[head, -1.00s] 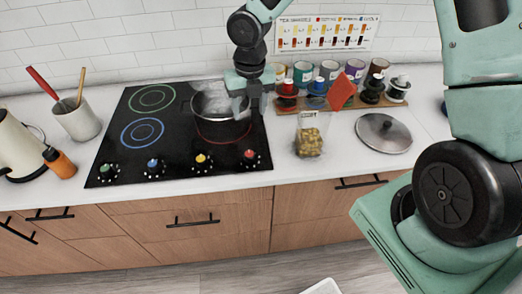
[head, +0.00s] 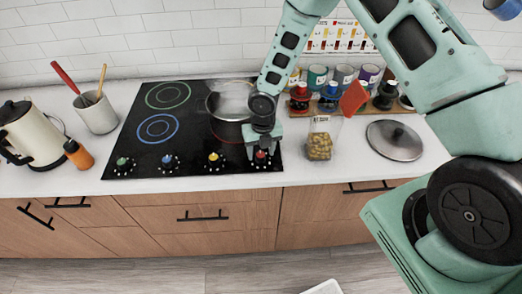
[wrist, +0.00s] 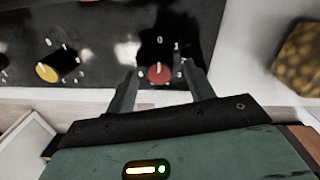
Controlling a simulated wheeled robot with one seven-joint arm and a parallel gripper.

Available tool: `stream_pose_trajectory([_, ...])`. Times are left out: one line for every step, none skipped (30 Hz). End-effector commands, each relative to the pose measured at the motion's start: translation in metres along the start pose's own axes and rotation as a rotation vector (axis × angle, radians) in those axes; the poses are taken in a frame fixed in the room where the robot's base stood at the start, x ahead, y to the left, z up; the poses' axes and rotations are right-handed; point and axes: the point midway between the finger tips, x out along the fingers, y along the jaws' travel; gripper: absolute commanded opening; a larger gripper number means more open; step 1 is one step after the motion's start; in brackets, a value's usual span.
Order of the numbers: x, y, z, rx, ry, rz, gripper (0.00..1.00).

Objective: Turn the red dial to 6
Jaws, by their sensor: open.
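The red dial (wrist: 159,73) is at the right end of the cooktop's front row of dials. In the wrist view it sits between the two open fingers of my gripper (wrist: 160,82), with a gap on both sides. Its white pointer mark faces the top of the picture, and small white numbers ring it, too blurred to read fully.
The black cooktop (head: 196,131) carries a yellow dial (head: 213,158), a blue dial (head: 168,161) and a green dial (head: 123,162). A pot (head: 215,104) stands on it behind my gripper. A bag of yellowish food (head: 320,145) and a lid (head: 394,140) lie to the right.

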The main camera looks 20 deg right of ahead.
Motion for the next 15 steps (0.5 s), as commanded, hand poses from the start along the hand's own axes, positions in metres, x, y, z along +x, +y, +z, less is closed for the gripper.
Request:
stream_pose_trajectory([0.0039,0.0006,-0.0004,-0.002,0.001,0.000,0.53])
stream_pose_trajectory([0.0059,0.0005,-0.0004,-0.001,0.001,0.000,0.53])
stream_pose_trajectory([0.0082,0.0002,-0.0005,-0.001,0.001,-0.001,0.53])
stream_pose_trajectory([0.0096,-0.0001,-0.0005,-0.001,0.001,-0.001,0.53])
stream_pose_trajectory([0.0106,-0.0003,-0.0005,-0.001,0.001,-0.001,0.53])
stream_pose_trajectory([0.0115,-0.0003,-0.0004,-0.001,0.000,-0.001,0.53])
stream_pose_trajectory([0.0119,-0.0004,-0.0003,0.000,0.000,-0.001,0.53])
stream_pose_trajectory([0.0120,-0.0004,-0.0003,0.000,0.000,-0.001,0.53])
stream_pose_trajectory([0.0121,-0.0003,-0.0002,0.000,0.000,0.000,0.53])
stream_pose_trajectory([0.0121,-0.0003,-0.0002,0.000,0.000,0.000,0.53])
stream_pose_trajectory([0.0120,-0.0003,-0.0002,0.000,0.000,0.000,0.53])
stream_pose_trajectory([0.0120,-0.0002,-0.0002,0.000,0.000,0.000,0.53])
stream_pose_trajectory([0.0119,-0.0002,-0.0002,0.000,0.000,0.000,0.53])
stream_pose_trajectory([0.0119,-0.0002,-0.0002,0.000,0.000,0.000,0.48])
stream_pose_trajectory([0.0118,-0.0002,-0.0002,0.000,0.000,0.000,0.37])
